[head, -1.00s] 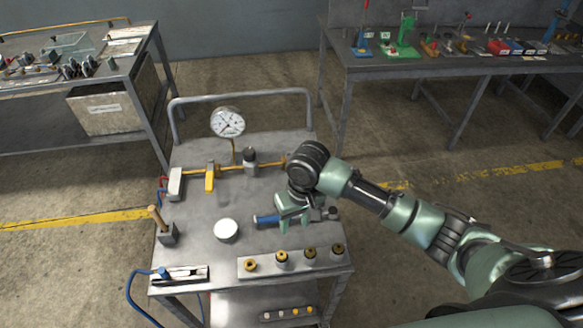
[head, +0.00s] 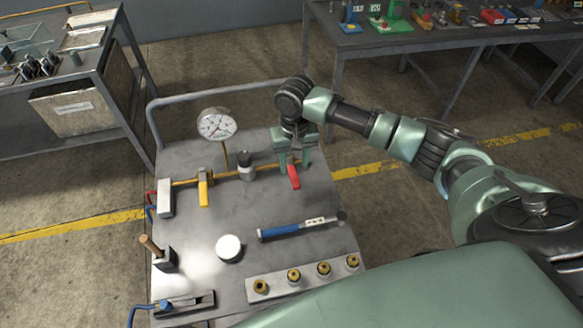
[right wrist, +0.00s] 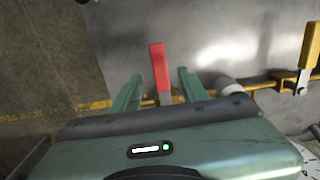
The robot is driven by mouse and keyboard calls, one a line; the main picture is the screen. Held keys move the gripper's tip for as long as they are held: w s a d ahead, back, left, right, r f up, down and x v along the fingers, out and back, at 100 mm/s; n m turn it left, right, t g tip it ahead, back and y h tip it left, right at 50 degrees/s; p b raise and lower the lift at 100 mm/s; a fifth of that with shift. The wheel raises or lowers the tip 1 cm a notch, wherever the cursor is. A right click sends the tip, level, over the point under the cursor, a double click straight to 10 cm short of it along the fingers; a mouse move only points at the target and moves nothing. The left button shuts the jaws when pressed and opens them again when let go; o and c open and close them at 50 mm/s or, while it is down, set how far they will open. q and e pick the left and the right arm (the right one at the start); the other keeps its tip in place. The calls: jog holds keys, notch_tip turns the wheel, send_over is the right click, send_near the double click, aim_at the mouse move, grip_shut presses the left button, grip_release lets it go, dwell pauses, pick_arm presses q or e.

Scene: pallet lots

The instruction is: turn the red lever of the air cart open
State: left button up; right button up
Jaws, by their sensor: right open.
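The air cart (head: 190,250) has a grey top with a yellow pipe along its far side. The red lever (head: 294,177) is at the right end of that pipe; in the right wrist view the red lever (right wrist: 159,66) stands out between my fingers. My right gripper (head: 294,164) is over the pipe with its green fingers on either side of the lever. In the right wrist view my right gripper (right wrist: 158,88) is open, with a gap on each side of the lever. The lever's base is partly hidden by my fingers. My left gripper is not in view.
A yellow lever (head: 203,190), a dark-topped fitting (head: 246,168) and a pressure gauge (head: 216,124) are along the pipe to the left. A blue-handled tool (head: 300,228), a white round (head: 229,248) and a row of brass fittings (head: 305,279) occupy the nearer top.

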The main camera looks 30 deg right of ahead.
aim_at(294, 176)
jog(key=f, duration=0.4)
jog(key=shift+s+p, duration=0.2)
jog(key=shift+p, duration=0.1)
jog(key=shift+w+f, duration=0.1)
jog(key=shift+f, duration=0.2)
jog(key=shift+w+f, duration=0.1)
jog(key=shift+f, duration=0.15)
grip_shut()
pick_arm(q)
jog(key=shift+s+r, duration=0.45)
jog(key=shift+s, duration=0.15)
